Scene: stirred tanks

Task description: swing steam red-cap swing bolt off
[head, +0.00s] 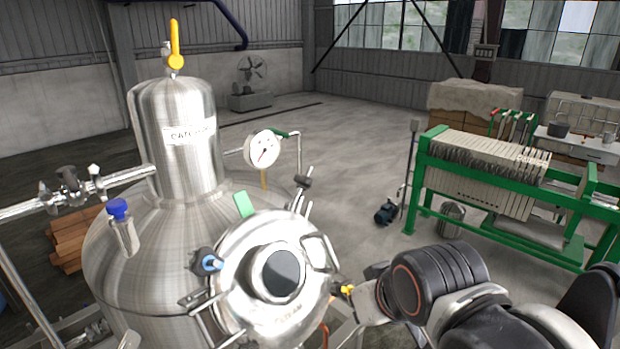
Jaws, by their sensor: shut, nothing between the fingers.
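The steam vessel's round steel lid (250,300) has a dark sight glass (278,272) and lettering that seems to read STEAM. A swing bolt with a blue cap and dark knob (208,262) is at its left edge. A yellow-capped fitting (345,289) is at its right edge. I cannot clearly make out a red cap; a thin orange-red piece (324,334) shows low, right of the lid. My gripper (362,298) is at the lid's right side, close to the yellow fitting. It is shut and empty; its fingertips are partly hidden, and I cannot tell whether it touches anything.
A tall steel dome (175,130) with a yellow valve handle (175,45) rises behind the lid. A pressure gauge (262,149) and thin pipes stand to its right. A green-framed filter press (500,180) is at right. Open floor (345,150) lies between.

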